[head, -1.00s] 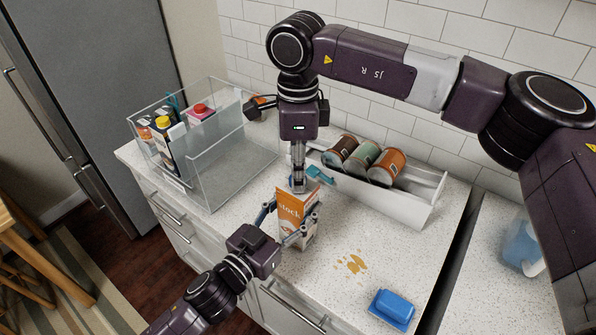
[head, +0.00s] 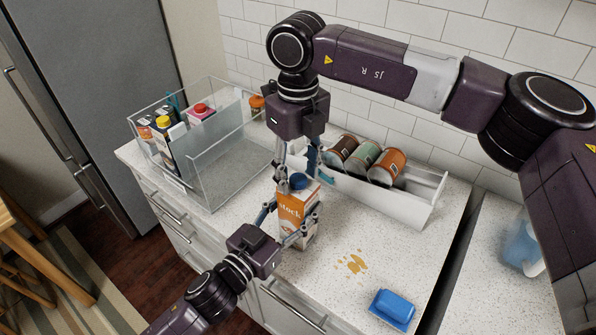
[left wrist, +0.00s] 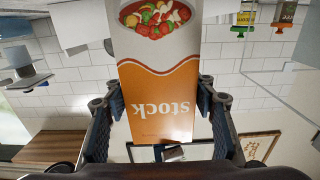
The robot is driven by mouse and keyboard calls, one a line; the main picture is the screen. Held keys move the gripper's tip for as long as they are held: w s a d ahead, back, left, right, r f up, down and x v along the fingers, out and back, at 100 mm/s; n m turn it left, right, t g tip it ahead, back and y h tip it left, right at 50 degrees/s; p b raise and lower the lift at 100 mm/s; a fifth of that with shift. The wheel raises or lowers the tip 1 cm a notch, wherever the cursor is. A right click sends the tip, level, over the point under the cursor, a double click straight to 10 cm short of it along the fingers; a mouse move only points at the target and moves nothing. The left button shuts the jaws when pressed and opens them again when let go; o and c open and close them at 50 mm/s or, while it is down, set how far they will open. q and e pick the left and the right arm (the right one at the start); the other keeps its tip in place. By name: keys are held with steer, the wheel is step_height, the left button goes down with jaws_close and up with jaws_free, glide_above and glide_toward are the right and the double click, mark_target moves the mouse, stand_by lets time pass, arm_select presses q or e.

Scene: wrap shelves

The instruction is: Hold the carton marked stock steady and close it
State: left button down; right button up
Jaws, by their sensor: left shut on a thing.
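My left gripper (head: 290,224) is shut on the carton's sides. In the left wrist view the carton (left wrist: 160,85) appears upside down between the two fingers (left wrist: 160,110); its cap is out of that picture. I cannot tell whether a finger touches the carton, or how tightly the cap sits.
A clear bin (head: 213,190) with several cartons stands left. A white tray (head: 405,208) with three jars is behind, right. An orange-topped container (head: 257,103) is at the back.

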step_height(320, 180, up, 12)
stand_by(0.6)
arm_select(q)
steer(key=c, duration=0.8)
jaws_free()
steer(key=v, duration=1.2)
